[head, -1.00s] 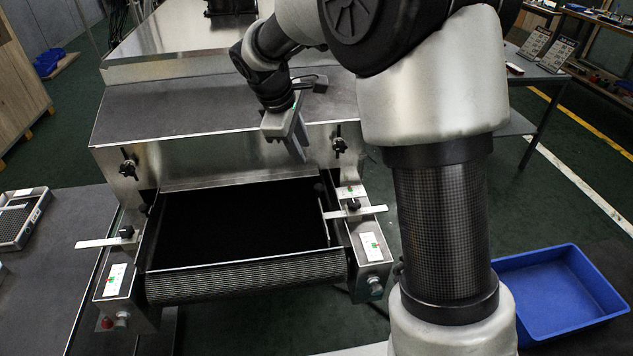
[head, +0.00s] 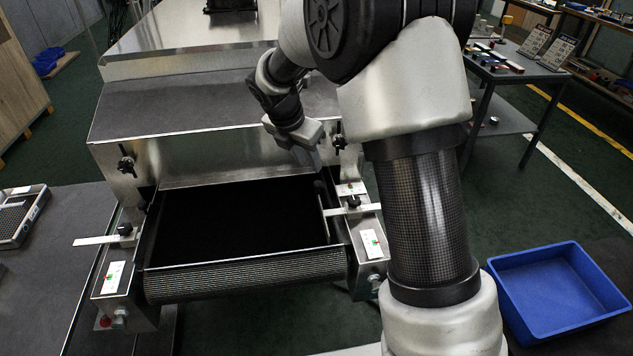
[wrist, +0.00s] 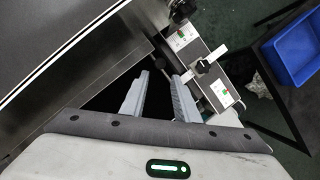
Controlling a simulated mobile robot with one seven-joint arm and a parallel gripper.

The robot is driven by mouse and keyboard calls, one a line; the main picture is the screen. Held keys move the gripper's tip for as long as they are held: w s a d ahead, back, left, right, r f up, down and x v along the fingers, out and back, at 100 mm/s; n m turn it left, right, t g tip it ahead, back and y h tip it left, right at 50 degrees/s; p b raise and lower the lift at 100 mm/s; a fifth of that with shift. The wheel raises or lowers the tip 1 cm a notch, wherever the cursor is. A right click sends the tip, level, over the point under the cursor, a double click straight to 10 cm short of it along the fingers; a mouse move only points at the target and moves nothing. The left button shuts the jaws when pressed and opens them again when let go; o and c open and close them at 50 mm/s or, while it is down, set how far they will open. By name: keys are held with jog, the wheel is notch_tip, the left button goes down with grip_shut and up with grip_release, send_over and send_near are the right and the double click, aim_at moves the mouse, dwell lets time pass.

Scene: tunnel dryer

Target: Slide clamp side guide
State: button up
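The dryer's infeed belt (head: 240,225) lies between two side brackets. The right side guide (head: 325,222) is a thin rail along the belt's right edge, with a flat metal bar (head: 365,208) and a black clamp knob (head: 353,201). The left bar (head: 92,241) sticks out leftward under its own knob (head: 125,229). My gripper (head: 316,166) is over the far right of the belt, near the right guide. In the wrist view my gripper (wrist: 161,82) has its fingers apart with nothing seen between them; the right knob (wrist: 203,66) is just right of the fingertips.
Black wing knobs (head: 339,141) (head: 127,165) sit on the dryer's front panel above the belt. A blue bin (head: 555,290) stands at the lower right. A grey tray (head: 18,215) is on the left table. A table with small items (head: 510,68) stands at the back right.

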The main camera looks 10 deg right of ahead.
aim_at(318, 183)
jog(key=b+x, duration=0.1)
jog(key=x, duration=0.9)
jog(key=shift+f, duration=0.15)
grip_shut()
